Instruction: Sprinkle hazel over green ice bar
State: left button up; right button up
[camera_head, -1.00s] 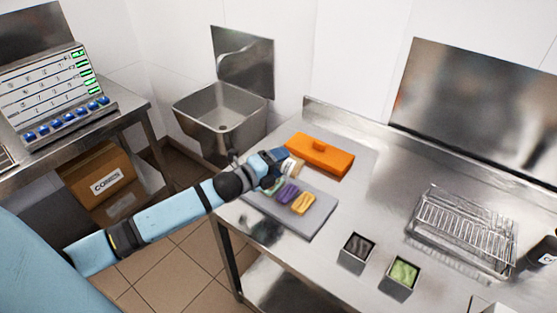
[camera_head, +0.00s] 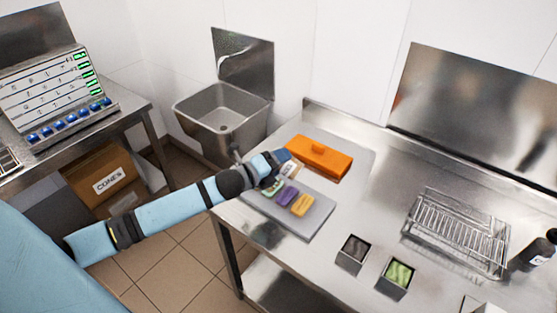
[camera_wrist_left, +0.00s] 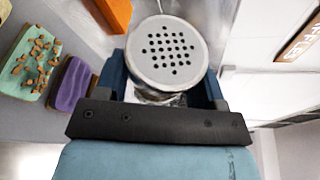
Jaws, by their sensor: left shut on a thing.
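My left gripper (camera_head: 281,161) is shut on a shaker (camera_wrist_left: 167,55) with a round, perforated pale lid; the lid faces the left wrist camera. The green ice bar (camera_wrist_left: 31,62) has several brown hazel bits scattered on its top. In the head view, the green bar (camera_head: 272,187) is partly hidden by my arm, on the grey board (camera_head: 313,222). The shaker is above the board's far side, to the right of the green bar in the wrist view. My right gripper is not in view.
Two small square containers, one dark (camera_head: 354,250) and one green-filled (camera_head: 397,276), stand at the front. A wire rack (camera_head: 457,230) and black bottle (camera_head: 539,250) are at right. A sink (camera_head: 222,115) is beyond the table's left end.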

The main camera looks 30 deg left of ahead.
aim_at(278, 146)
pick_arm(q)
jog(key=shift+r+m+y+p, duration=0.4)
jog(key=shift+r+m+p, duration=0.55)
jog(key=shift+p, duration=0.6)
jog(key=shift+f+g, duration=0.15)
jog(key=shift+g, duration=0.15)
jog(key=shift+r+m, duration=0.5)
jog(key=shift+m, duration=0.05)
jog(key=shift+r+m+g+y, duration=0.4)
jog(key=shift+r+m+y, duration=0.35)
jog(key=shift+m, duration=0.25)
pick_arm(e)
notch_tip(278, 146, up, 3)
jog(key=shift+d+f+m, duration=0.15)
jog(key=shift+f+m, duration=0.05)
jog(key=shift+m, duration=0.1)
pick_arm(q)
jog(key=shift+r, duration=0.1)
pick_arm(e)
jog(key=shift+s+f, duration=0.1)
pick_arm(q)
jog(key=shift+r+m+y, duration=0.45)
jog(key=shift+m+y, duration=0.2)
jog(key=shift+m, duration=0.25)
jog(key=shift+r+m+y, duration=0.45)
jog(key=shift+m+y, duration=0.35)
jog(key=shift+m, duration=0.4)
jog(key=shift+g+y, duration=0.3)
